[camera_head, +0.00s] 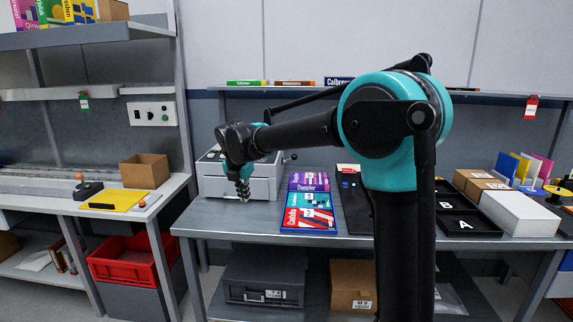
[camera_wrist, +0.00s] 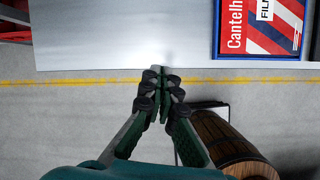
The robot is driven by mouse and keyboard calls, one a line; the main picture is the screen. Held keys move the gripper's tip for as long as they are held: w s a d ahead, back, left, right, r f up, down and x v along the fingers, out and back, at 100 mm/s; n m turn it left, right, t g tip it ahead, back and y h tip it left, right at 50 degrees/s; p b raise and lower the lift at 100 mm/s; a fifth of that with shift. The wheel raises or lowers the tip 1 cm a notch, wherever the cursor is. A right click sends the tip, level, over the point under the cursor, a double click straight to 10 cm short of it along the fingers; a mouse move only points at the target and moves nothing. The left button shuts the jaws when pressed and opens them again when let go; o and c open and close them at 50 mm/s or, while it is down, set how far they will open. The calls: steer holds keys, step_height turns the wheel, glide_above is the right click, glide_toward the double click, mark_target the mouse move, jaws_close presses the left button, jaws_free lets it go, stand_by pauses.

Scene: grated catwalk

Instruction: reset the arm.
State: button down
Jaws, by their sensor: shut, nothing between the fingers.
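My arm stretches out to the left over the grey table in the head view, with a teal joint at its shoulder end. My gripper (camera_head: 243,191) points down above the table's front left part, in front of the white drawer unit (camera_head: 238,182). In the wrist view my gripper (camera_wrist: 161,94) has its dark fingertips together and holds nothing. It hangs near the table's front edge there, with floor below. What lies behind my arm's upright link in the head view is hidden.
Flat boxes, one labelled Cantelho (camera_head: 308,219), lie right of my gripper. Black trays (camera_head: 462,201) marked A and B and a white box (camera_head: 519,213) stand on the table's right. A side bench with a yellow mat (camera_head: 118,200) is left. A wooden barrel (camera_wrist: 232,145) shows below.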

steer(key=s+d+f+m, duration=0.3)
steer(key=d+m, duration=0.2)
steer(key=d, duration=0.2)
steer(key=s+d+f+m, duration=0.3)
steer(key=d+m, duration=0.3)
steer(key=d, duration=0.2)
steer(key=s+d+f+m, duration=0.3)
steer(key=s+d+m, duration=0.15)
steer(key=d, duration=0.25)
steer(key=s+d+f+m, duration=0.5)
steer(key=s+m, duration=0.3)
steer(key=s+d+f+m, duration=0.5)
steer(key=s+d+m, duration=0.1)
steer(key=s+m, duration=0.2)
steer(key=shift+s+d+f+m, duration=0.2)
steer(key=shift+s+f+m, duration=0.1)
steer(key=shift+m, duration=0.15)
